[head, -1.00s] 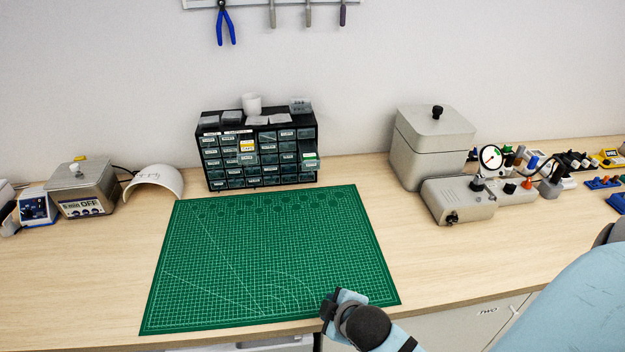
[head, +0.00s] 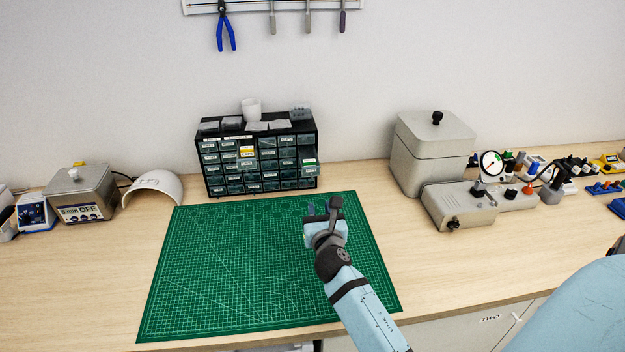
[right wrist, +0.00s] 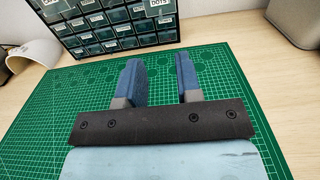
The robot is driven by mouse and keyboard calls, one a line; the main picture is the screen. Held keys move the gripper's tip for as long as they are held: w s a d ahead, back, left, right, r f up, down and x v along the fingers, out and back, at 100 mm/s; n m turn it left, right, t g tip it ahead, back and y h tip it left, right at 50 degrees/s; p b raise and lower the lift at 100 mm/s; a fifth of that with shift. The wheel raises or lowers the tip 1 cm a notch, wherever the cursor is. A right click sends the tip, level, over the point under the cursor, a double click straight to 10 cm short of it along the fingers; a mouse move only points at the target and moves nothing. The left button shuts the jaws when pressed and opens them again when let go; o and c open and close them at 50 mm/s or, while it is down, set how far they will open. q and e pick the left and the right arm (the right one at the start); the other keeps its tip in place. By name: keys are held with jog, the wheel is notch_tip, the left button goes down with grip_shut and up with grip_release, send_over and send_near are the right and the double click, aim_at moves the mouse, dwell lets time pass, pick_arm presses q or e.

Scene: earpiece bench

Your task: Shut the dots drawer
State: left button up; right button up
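The small-drawer cabinet (head: 258,158) is black with several rows of dark clear drawers and stands at the back of the bench. One drawer at its right side, the dots drawer (head: 310,168), sticks out past the others and has a bit of green in it. In the right wrist view, a label reading DOTS (right wrist: 158,3) shows at the top edge, and the drawer is partly cut off. My right gripper (head: 323,206) is open and empty above the mat, in front of and apart from the cabinet. Its two blue fingers (right wrist: 158,78) point toward the cabinet. My left gripper is not in view.
A green cutting mat (head: 230,270) lies flat and clear before the cabinet. A white cup (head: 251,108) and small trays sit on the cabinet. A white curved shell (head: 153,187) stands left; a grey lidded box (head: 430,150) and a grey device (head: 458,203) stand right.

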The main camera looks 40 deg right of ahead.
aim_at(312, 179)
jog(key=x, duration=1.3)
jog(key=shift+w+d+f+p, duration=0.1)
jog(key=shift+p, duration=0.3)
grip_shut()
